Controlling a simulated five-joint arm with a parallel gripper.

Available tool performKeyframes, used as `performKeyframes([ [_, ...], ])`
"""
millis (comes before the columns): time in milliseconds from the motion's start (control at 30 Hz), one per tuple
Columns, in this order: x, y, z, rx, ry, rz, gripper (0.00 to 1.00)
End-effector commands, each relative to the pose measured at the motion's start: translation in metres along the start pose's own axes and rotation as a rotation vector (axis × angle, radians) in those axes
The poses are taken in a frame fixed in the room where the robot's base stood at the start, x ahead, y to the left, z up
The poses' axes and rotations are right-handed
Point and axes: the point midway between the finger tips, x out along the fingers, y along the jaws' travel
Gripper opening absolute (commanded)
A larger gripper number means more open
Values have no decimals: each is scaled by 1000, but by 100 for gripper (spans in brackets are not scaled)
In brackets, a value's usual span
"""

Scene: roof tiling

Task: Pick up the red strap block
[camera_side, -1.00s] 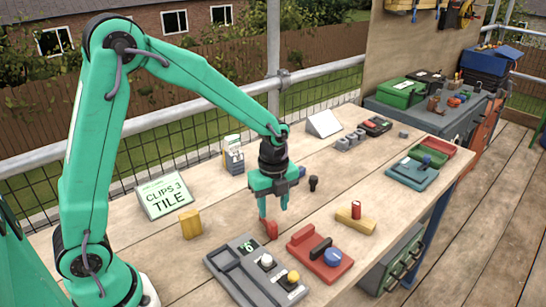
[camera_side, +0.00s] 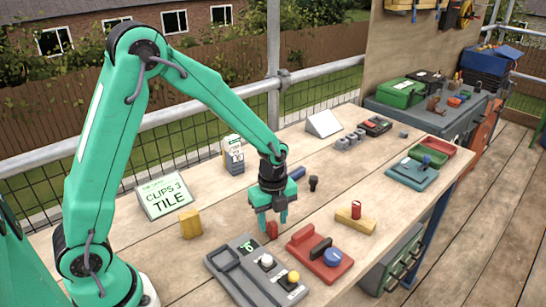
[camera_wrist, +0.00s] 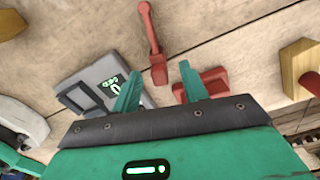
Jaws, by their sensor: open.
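The red strap block (camera_side: 272,231) stands on the wooden bench, just behind the grey tray. In the wrist view the red strap block (camera_wrist: 157,62) is a narrow red piece with a thicker end, beyond the gap between the fingers. My gripper (camera_side: 273,222) is open, pointing down, with its fingertips close around or just above the block in the side view. In the wrist view my gripper (camera_wrist: 161,84) has its two green fingers apart with nothing clamped between them. I cannot tell whether a finger touches the block.
The grey tray (camera_side: 228,281) with white and yellow knobs lies in front. A red tray (camera_side: 302,236) with a black bar and blue knob is to its right. A yellow block (camera_side: 190,223) stands left; a wooden block (camera_side: 345,222) bearing a red cylinder stands right. A sign (camera_side: 165,197) stands behind.

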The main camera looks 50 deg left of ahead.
Motion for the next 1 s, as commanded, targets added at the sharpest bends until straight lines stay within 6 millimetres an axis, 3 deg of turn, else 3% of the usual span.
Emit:
performKeyframes([
  [300,30,1,0,0,0,1,44],
  [867,32,1,0,0,0,0,44],
  [1000,32,1,0,0,0,0,16],
])
